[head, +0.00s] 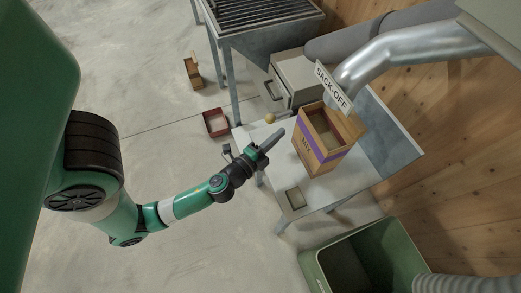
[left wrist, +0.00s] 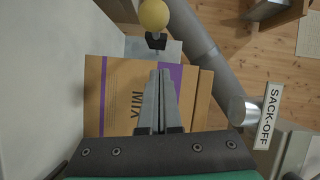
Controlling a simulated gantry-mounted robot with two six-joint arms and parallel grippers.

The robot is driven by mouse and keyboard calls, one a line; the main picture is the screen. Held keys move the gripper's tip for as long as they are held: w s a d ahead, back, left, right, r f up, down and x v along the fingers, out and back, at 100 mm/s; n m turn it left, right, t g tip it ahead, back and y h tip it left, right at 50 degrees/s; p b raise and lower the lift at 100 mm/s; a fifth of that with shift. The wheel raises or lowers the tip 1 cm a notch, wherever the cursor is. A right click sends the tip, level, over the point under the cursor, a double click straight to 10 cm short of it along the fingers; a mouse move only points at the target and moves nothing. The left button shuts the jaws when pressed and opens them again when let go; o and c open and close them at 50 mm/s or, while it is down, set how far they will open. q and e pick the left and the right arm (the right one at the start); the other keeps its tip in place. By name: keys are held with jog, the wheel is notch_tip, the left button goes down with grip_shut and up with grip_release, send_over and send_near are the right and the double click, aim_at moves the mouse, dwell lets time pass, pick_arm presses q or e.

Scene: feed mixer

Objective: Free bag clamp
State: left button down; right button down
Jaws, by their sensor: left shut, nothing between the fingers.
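A brown bag (head: 318,158) with a purple band and the letters MIX stands upright on the grey metal table below the SACK-OFF sign. It also shows in the left wrist view (left wrist: 108,110), behind my fingers. A yellow ball knob (head: 270,118) shows beyond my gripper; in the left wrist view the yellow ball (left wrist: 154,14) sits above a dark fitting (left wrist: 156,41), perhaps the clamp's handle. My left gripper (head: 279,134) is shut and empty, left of the bag. Its closed fingers (left wrist: 160,75) point toward the bag; contact cannot be told. My right gripper is not in view.
A bent silver pipe (head: 400,55) hangs above the SACK-OFF sign (head: 331,87). A small tray (head: 295,198) lies on the table. A green bin (head: 318,268) stands at the lower right. A red tray (head: 216,122) is on the floor. The floor at left is largely clear.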

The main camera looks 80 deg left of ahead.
pick_arm(q)
jog(key=p+v, duration=0.3)
jog(key=v, duration=0.6)
jog(key=shift+s+p, duration=0.3)
jog(key=shift+s, duration=0.1)
jog(key=shift+d+f, duration=0.1)
